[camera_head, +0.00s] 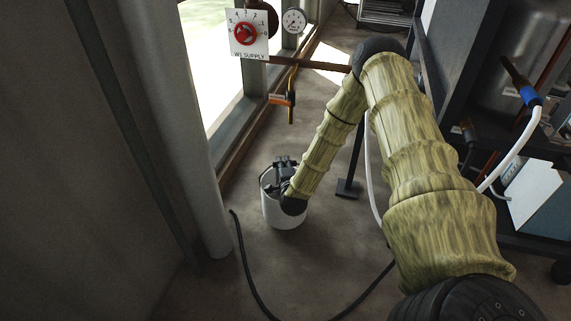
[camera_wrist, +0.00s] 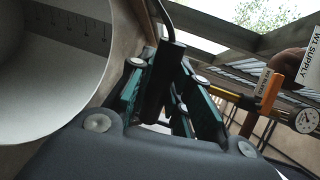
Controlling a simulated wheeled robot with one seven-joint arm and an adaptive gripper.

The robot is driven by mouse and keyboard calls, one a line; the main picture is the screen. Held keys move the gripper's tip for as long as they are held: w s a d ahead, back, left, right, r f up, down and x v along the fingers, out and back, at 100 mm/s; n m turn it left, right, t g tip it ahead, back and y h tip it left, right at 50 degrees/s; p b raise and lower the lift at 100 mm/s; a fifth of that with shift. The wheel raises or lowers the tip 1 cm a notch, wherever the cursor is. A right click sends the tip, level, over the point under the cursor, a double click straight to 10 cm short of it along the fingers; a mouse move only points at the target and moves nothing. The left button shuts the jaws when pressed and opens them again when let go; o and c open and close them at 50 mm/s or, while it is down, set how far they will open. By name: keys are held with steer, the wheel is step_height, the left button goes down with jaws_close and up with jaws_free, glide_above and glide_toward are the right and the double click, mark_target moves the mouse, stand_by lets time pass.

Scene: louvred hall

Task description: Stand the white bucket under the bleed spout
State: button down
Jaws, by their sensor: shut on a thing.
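The white bucket (camera_head: 276,212) is upright near the floor, left of centre in the head view. I cannot tell whether its base touches the floor. My gripper (camera_head: 284,168) is over its mouth, and in the wrist view my gripper (camera_wrist: 168,92) is shut around a dark bar that looks like the bucket's handle grip. The bucket's white inner wall with marks (camera_wrist: 60,60) fills the wrist view's left side. The bleed spout (camera_head: 291,115) hangs below an orange-tagged valve by the window wall, beyond the bucket. The orange bleed tag (camera_wrist: 268,90) also shows in the wrist view.
A red knob on the W1 SUPPLY plate (camera_head: 247,34) and a gauge (camera_head: 294,20) are above the spout. A black hose (camera_head: 245,270) crosses the floor in front. A dark post with a foot (camera_head: 348,188) stands right of the bucket. Floor between bucket and spout looks clear.

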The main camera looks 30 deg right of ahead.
steer(key=w+d+f+b, duration=0.4)
steer(key=w+d, duration=0.1)
steer(key=w, duration=0.2)
steer(key=shift+d, duration=0.15)
stand_by(0.3)
steer(key=shift+f, duration=0.25)
steer(key=c, duration=1.3)
jaws_free()
steer(key=shift+r, duration=0.1)
